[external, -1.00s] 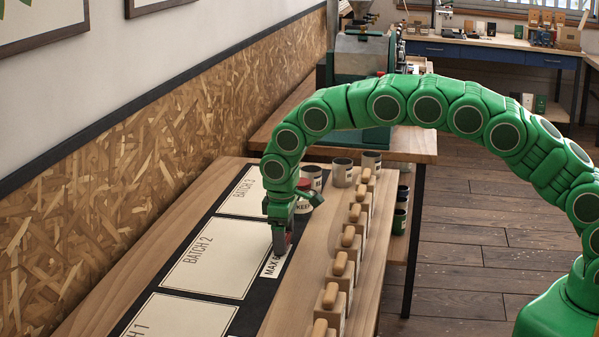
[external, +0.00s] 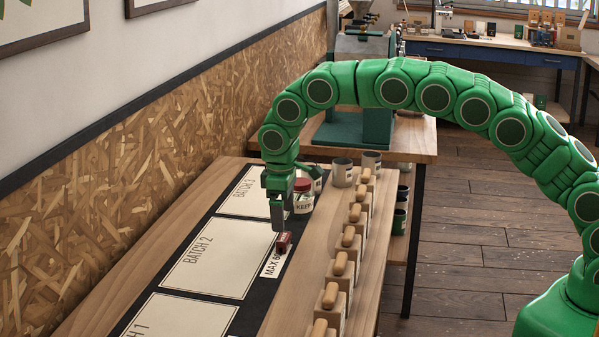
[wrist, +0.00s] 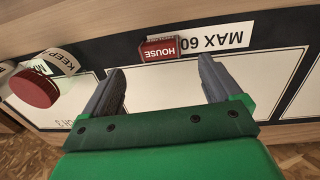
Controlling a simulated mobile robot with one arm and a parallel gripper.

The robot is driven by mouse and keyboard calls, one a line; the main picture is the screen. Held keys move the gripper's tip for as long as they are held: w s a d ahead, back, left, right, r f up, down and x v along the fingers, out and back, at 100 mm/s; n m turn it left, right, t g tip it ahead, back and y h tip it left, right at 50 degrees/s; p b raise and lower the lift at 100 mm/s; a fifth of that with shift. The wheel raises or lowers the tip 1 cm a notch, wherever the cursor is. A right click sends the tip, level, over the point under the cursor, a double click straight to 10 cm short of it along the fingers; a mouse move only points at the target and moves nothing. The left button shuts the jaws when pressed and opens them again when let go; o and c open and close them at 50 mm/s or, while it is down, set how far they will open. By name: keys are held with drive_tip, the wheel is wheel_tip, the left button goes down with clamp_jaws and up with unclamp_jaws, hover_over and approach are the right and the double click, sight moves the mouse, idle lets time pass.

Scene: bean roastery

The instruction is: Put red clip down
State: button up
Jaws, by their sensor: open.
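The red clip (external: 284,242), marked HOUSE, rests on the dark strip at the end of the white MAX 60 label (external: 271,264), beside the BATCH 2 panel (external: 215,262). In the wrist view the red clip (wrist: 158,49) lies beyond my fingertips, a little left of the middle, touching or overlapping the label (wrist: 212,41). My gripper (external: 278,226) is open and empty, raised just above and behind the clip. In the wrist view the two grey fingers of my gripper (wrist: 161,75) are wide apart with nothing between them.
A jar with a red lid (external: 303,190), labelled KEEP, stands close behind my gripper. Grey cups (external: 342,172) stand farther back. A row of wooden-handled blocks (external: 340,263) lines the right side. The BATCH panels are bare.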

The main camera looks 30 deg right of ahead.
sight(283, 239)
drive_tip(key=shift+s+a+r, duration=0.15)
drive_tip(key=shift+r, duration=2.45)
